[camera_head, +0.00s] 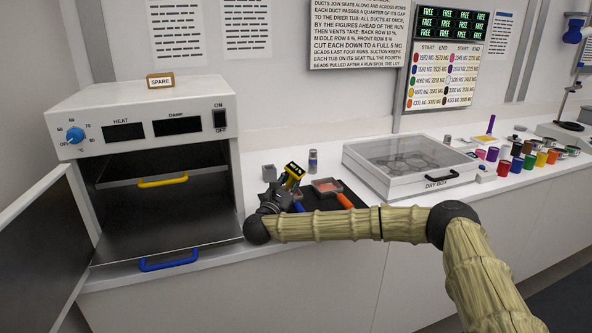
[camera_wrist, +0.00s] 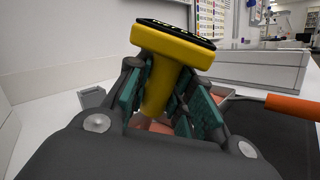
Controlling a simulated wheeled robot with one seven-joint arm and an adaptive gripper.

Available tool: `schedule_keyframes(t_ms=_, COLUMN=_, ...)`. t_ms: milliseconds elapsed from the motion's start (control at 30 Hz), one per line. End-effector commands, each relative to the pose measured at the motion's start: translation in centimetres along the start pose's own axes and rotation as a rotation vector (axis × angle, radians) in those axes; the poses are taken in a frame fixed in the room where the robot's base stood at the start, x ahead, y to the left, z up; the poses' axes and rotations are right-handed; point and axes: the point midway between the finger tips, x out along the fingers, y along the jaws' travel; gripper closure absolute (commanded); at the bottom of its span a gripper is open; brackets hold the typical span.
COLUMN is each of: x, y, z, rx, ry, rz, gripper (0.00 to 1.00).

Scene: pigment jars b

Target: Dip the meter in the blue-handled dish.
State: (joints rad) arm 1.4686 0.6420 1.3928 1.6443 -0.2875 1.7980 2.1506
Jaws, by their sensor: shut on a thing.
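The yellow meter (camera_head: 293,175) with a dark display top is held in my gripper (camera_head: 279,197), at the dark mat beside the oven. In the wrist view my gripper (camera_wrist: 165,108) has its green pads shut on the meter (camera_wrist: 160,72), which leans with its top up. Its lower end points down at pinkish contents (camera_wrist: 156,128); whether it touches them I cannot tell. A blue handle (camera_head: 298,206) shows by my gripper; its dish is mostly hidden. The orange-handled dish (camera_head: 326,186) with pinkish contents lies just right; its orange handle (camera_wrist: 288,104) also shows in the wrist view.
A grey block (camera_head: 269,172) and a small jar (camera_head: 313,160) stand behind the mat. The dry box (camera_head: 410,165) is at right, with several coloured jars (camera_head: 503,168) beyond.

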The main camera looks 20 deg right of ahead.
Motion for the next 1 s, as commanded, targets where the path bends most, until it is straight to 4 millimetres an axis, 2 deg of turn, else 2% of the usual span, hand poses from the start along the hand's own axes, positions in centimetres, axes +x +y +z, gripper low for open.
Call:
schedule_keyframes(t_ms=367, x=0.0, y=0.1, z=0.2, rx=0.0, ry=0.0, rz=0.001, gripper=1.0)
schedule_keyframes(t_ms=1000, x=1.0, y=1.5, z=3.8, rx=0.001, ry=-0.001, rz=0.0, gripper=1.0)
